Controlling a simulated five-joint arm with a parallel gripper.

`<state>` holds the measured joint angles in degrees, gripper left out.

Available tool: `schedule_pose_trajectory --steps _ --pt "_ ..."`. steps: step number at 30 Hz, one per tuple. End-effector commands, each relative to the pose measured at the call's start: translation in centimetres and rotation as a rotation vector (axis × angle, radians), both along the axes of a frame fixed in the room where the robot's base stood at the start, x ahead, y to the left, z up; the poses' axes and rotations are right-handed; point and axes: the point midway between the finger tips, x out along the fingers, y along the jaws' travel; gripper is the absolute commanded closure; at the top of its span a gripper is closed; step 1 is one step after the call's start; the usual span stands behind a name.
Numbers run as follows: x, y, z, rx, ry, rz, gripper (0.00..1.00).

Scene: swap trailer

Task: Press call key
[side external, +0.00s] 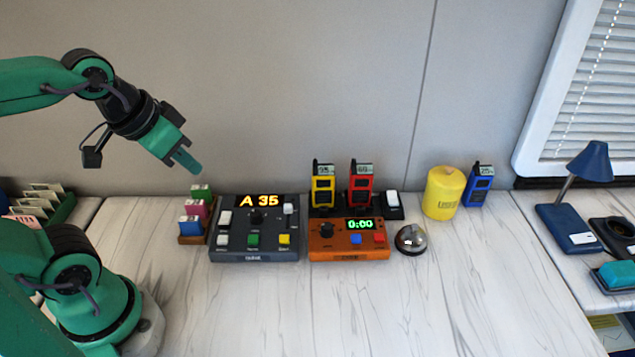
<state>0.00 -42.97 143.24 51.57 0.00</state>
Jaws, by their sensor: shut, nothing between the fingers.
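A dark grey console (256,245) stands on the table, with an orange display (259,201) reading "A 35". On its face are a large white key (225,217), a black knob (257,216), a white slider (288,208), and a lower row of a white key (222,240), a green key (253,239) and a yellow key (285,239). The key labels are too small to read, so I cannot tell which is the call key. My gripper (187,161) is shut and empty, in the air up and left of the console, pointing down to the right, touching nothing.
An orange timer box (348,253) showing 0:00 adjoins the console on the right. Yellow (323,185) and red (360,184) radios stand behind it. A metal bell (411,240), yellow cylinder (443,193) and coloured blocks on a rack (193,238) are nearby. The front table is clear.

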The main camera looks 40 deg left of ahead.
Motion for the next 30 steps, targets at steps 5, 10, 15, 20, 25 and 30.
schedule_pose_trajectory --steps 5,10,15,20,25,30 --pt "0.0 0.0 0.0 0.000 0.000 0.000 1.00" --pt "0.0 0.0 0.0 0.000 0.000 0.000 1.00" --pt "0.0 0.0 0.0 0.000 0.001 -0.001 1.00" --pt "0.2 -0.1 0.1 0.004 0.016 -0.012 1.00" --pt "0.7 -0.3 0.1 0.018 0.062 -0.046 1.00" --pt "1.6 -0.6 0.0 0.037 0.137 -0.103 1.00"
